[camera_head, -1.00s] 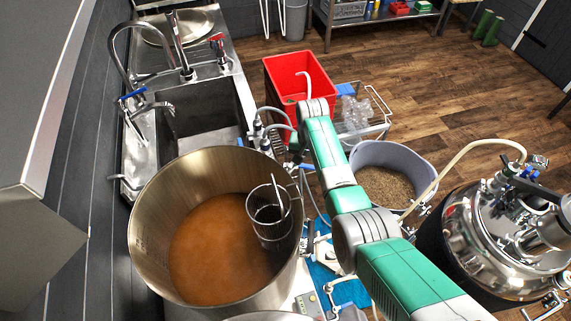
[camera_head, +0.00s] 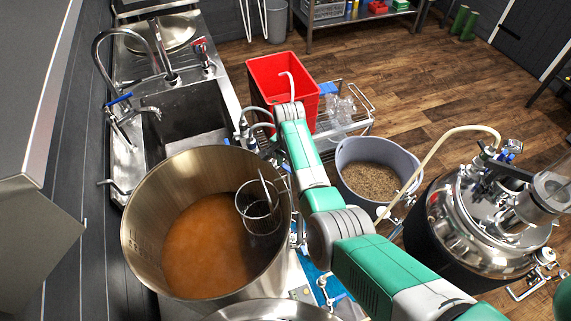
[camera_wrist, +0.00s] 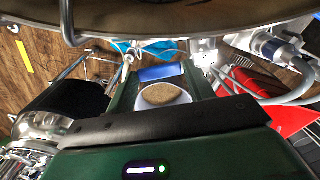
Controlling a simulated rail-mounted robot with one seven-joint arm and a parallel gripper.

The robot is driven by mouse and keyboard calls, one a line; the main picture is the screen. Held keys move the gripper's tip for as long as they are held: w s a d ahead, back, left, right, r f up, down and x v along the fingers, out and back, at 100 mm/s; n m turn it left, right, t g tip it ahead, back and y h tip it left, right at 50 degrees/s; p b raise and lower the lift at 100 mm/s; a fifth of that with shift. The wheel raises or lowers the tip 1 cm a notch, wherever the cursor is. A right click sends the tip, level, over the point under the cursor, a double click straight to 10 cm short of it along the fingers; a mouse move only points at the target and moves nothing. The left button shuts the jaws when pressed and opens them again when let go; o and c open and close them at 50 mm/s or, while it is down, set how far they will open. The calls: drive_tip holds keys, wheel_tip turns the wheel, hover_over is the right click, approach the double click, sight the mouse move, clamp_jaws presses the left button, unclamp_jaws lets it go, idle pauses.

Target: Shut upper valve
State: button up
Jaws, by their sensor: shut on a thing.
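The large steel kettle (camera_head: 140,215) holds brown wort and has a mesh cylinder (camera_head: 258,215) inside its right rim. My arm reaches over beside the kettle's right side; my gripper is hidden there in the head view. In the wrist view the dark green jaws of my gripper (camera_wrist: 160,76) close around a blue piece (camera_wrist: 160,73), which looks like the upper valve's handle. The kettle's edge (camera_wrist: 180,28) spans the top of that view. Pale valve fittings (camera_wrist: 203,50) sit just under it. The valve's exact angle cannot be told.
A grey bucket of grain (camera_head: 375,155) stands on the floor, with a red bin (camera_head: 275,80) and wire rack (camera_head: 345,125) behind it. A steel vessel with a hose (camera_head: 470,225) stands at right. A sink (camera_head: 185,120) is behind the kettle. Open wooden floor lies beyond.

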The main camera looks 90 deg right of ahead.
drive_tip(key=shift+r, duration=0.1)
drive_tip(key=o, duration=1.4)
wheel_tip(320, 180, up, 8)
drive_tip(key=shift+f, duration=0.1)
